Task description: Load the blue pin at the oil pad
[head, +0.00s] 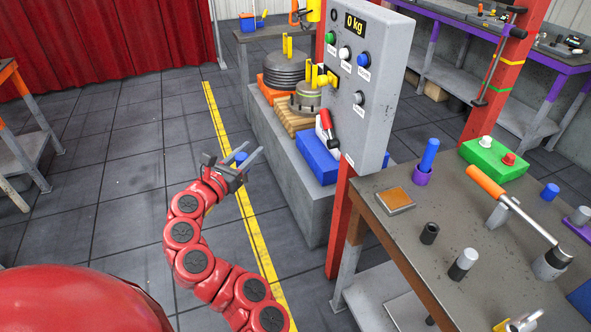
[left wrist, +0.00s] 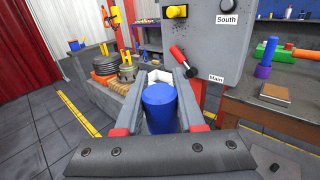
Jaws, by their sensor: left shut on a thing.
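My left gripper (head: 236,160) is shut on a blue pin (head: 241,158), held in the air above the floor near the yellow line. In the left wrist view the blue pin (left wrist: 160,107) sits between the two fingers, its round top showing; its lower part is hidden. The oil pad, a brown-orange square on a grey plate (head: 396,200), lies on the workbench at the right, with nothing on it. It also shows in the left wrist view (left wrist: 275,93), to the right of and apart from the gripper. My right gripper does not show.
A grey control panel (head: 368,85) on a red post stands between my gripper and the workbench (head: 455,225). A taller blue pin (head: 429,155) stands in a purple holder behind the pad. A concrete plinth (head: 285,165) carries weights and a blue block.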

